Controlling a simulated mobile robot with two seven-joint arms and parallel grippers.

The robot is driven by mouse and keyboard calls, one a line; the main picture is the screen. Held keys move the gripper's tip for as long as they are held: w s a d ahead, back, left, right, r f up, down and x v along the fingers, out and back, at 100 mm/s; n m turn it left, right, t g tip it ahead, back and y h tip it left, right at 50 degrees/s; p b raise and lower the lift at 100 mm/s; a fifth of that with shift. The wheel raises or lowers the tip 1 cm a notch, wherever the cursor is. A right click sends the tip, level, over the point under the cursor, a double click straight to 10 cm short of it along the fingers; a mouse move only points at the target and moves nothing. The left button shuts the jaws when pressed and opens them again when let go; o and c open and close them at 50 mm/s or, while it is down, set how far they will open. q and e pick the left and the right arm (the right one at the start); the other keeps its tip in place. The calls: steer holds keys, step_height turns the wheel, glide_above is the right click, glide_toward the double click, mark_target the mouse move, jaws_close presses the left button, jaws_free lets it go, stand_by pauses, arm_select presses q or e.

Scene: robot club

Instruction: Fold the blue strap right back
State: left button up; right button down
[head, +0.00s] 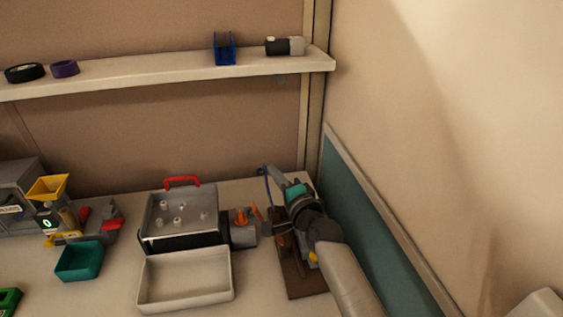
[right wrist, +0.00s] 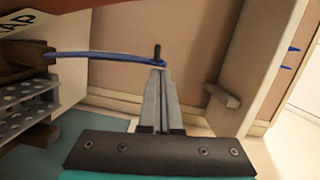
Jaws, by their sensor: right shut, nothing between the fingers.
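The blue strap (right wrist: 105,55) runs in the right wrist view from a brown block at the left to my right fingertips, nearly level with a slight bow. Its end is at or just behind the tips, by a small dark upright tab. My right gripper (right wrist: 157,72) is shut, with nothing between its fingers. In the head view the right gripper (head: 267,175) is over the back of a brown board (head: 305,285), close to the side panel. A thin piece of the blue strap (head: 267,190) shows beside the fingers. My arm hides much of the board. My left gripper is out of view.
A grey case with a red handle (head: 182,181) and a pale tray (head: 186,305) stand to the left. A teal panel (head: 365,215) borders the right side. A shelf (head: 150,76) crosses above. A grey perforated part (right wrist: 25,98) is close at the left in the right wrist view.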

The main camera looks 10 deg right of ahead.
mark_target(258, 173)
steer(key=shift+a+r+n+p, duration=0.25)
steer(key=shift+a+n+p, duration=0.45)
steer(key=shift+a+p, duration=0.2)
steer(key=shift+a+f+n+g+p, duration=0.2)
steer(key=shift+a+n+g+p, duration=0.1)
steer(key=shift+a+n+p, duration=0.2)
steer(key=shift+a+f, duration=0.1)
steer(key=shift+a, duration=0.25)
arm_select(q)
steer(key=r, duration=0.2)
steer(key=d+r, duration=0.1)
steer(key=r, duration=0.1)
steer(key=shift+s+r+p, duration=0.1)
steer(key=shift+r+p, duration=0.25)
steer(key=shift+p, duration=0.05)
arm_select(e)
steer(key=shift+a+f+n, duration=0.15)
steer(key=shift+a+n, duration=0.15)
steer(key=shift+n, duration=0.2)
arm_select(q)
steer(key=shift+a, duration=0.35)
arm_select(e)
steer(key=shift+a, duration=0.1)
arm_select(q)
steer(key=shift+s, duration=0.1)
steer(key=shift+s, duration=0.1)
arm_select(e)
steer(key=shift+s, duration=0.15)
